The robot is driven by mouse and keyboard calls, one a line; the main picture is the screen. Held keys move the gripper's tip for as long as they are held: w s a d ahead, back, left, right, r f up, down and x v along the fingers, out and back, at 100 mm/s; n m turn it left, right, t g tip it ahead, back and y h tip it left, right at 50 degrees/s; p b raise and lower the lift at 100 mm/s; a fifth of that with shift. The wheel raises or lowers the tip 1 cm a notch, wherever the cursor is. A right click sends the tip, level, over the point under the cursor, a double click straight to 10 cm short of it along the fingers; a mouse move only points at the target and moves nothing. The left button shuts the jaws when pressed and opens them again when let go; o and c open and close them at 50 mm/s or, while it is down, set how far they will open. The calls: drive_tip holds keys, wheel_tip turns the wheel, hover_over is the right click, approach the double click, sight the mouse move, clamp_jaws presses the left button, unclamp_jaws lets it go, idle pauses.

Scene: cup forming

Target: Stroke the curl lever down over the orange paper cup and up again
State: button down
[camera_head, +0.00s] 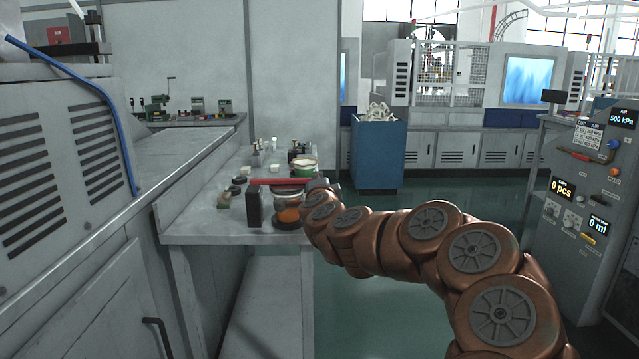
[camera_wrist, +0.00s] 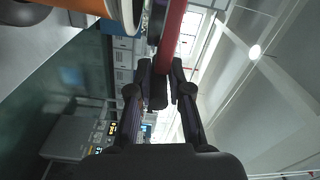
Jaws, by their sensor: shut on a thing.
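The curl lever (camera_head: 280,181) is a red bar, close to level, running from a dark post (camera_head: 254,206) to my gripper (camera_head: 324,187). The orange paper cup (camera_head: 289,215) stands on the bench tool under the lever, with a round dark part above it. In the wrist view my gripper (camera_wrist: 160,78) is shut on the black end of the red lever (camera_wrist: 174,32). The orange cup (camera_wrist: 62,18) is partly cut off at the upper left there, its contact with the round part unclear.
A control panel (camera_head: 590,190) reading 0 pcs is at right. Green floor is open between.

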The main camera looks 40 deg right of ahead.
drive_tip(key=c, duration=1.1)
unclamp_jaws()
drive_tip(key=shift+c, duration=0.2)
drive_tip(key=shift+a, duration=0.1)
drive_tip(key=v, duration=1.1)
drive_tip(key=shift+s+a, duration=0.25)
drive_tip(key=shift+s, duration=0.1)
